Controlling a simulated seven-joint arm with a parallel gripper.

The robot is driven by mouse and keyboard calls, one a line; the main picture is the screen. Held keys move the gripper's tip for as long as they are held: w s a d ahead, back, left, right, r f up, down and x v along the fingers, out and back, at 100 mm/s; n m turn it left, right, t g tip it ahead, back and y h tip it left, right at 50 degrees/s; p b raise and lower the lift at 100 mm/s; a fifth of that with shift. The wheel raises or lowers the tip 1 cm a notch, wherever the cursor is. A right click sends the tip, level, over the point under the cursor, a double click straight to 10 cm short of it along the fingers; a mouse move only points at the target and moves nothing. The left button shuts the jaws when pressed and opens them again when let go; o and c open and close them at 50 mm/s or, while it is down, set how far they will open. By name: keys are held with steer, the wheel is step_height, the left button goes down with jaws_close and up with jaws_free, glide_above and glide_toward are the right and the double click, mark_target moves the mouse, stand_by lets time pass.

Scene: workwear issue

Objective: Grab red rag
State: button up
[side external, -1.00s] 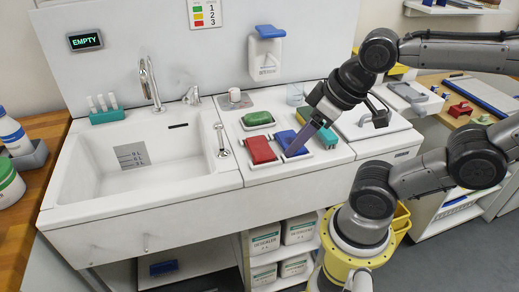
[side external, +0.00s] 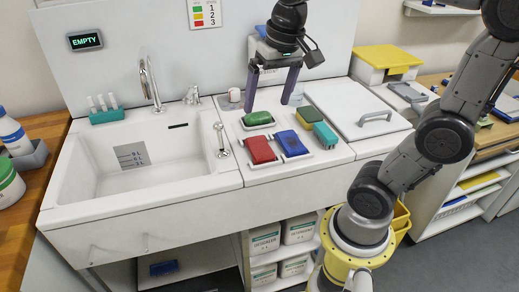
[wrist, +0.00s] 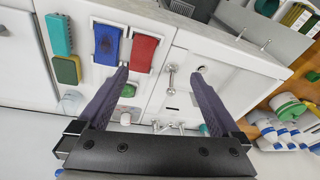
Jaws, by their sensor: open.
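The red rag (side external: 260,149) lies folded in a white tray on the counter right of the sink. It also shows in the wrist view (wrist: 143,52). The blue rag (side external: 291,142) lies just right of it in its own tray and shows in the wrist view (wrist: 107,45). A green rag or sponge (side external: 257,118) lies behind the red one. My gripper (side external: 270,105) is open and empty, fingers pointing down, above the back of the counter behind the rags. In the wrist view, my fingers (wrist: 165,95) are spread wide with nothing between them.
A yellow-green sponge (side external: 308,115) and a teal brush (side external: 326,135) sit right of the blue rag. A lidded white box top with a handle (side external: 360,108) is further right.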

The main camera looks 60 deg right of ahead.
steer(key=w+d+f+m+g, duration=0.2)
steer(key=w+d+f, duration=0.2)
steer(key=w+d, duration=0.2)
glide_above(260, 146)
steer(key=shift+g, duration=0.3)
steer(key=f, duration=0.8)
steer(key=shift+w+a+f, duration=0.15)
steer(key=shift+a+f, duration=0.15)
steer(key=shift+d+f, duration=0.2)
steer(key=shift+f, duration=2.8)
steer(key=c, duration=1.3)
steer(key=shift+r, duration=0.1)
steer(key=shift+c, duration=0.2)
